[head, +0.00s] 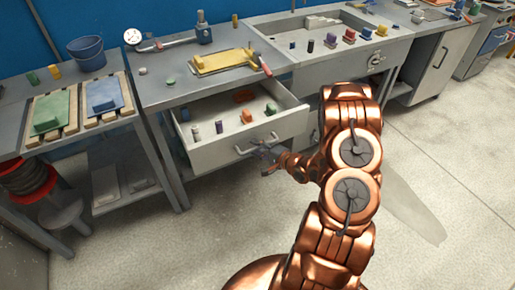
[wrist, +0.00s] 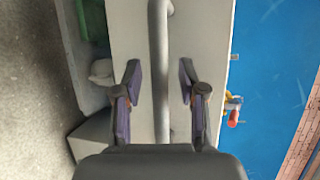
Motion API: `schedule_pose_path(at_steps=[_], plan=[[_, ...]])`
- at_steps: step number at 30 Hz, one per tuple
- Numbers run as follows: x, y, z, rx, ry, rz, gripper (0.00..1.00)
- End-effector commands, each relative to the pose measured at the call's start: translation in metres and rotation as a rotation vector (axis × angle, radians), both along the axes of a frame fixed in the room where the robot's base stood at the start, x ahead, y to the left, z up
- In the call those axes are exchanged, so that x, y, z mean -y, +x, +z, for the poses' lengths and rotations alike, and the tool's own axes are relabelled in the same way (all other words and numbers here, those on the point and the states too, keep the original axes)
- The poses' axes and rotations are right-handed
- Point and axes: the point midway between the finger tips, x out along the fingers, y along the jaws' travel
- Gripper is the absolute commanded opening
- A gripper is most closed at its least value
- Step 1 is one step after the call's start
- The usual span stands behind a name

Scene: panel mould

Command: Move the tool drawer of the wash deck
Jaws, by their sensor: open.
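The tool drawer (head: 206,154) of the grey wash deck (head: 150,95) stands pulled out in the head view, with several small coloured pieces inside. Its pale front (wrist: 190,25) fills the middle of the wrist view. A grey bar handle (wrist: 158,50) runs up that front. My gripper (wrist: 160,78) is open, with one finger on each side of the bar and gaps showing between. In the head view my gripper (head: 266,157) is at the drawer's handle, small and partly merged with it.
A yellow panel (head: 222,61), a gauge and a red-handled tool lie on the deck top. A side table at left bears a blue bucket (head: 87,53) and green and blue panels. A sink unit (head: 340,55) adjoins at right. Open floor (head: 440,150) lies right of my arm.

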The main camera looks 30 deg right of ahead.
Motion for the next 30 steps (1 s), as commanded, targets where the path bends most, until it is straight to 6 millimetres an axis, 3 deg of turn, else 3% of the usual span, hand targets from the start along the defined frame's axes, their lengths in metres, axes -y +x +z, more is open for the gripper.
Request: schedule_pose_path(at_steps=[11,30], plan=[[0.004,-0.007,0.001,0.0,0.001,-0.002,0.41],[0.031,-0.089,0.017,0.0,-0.001,-0.004,0.41]])
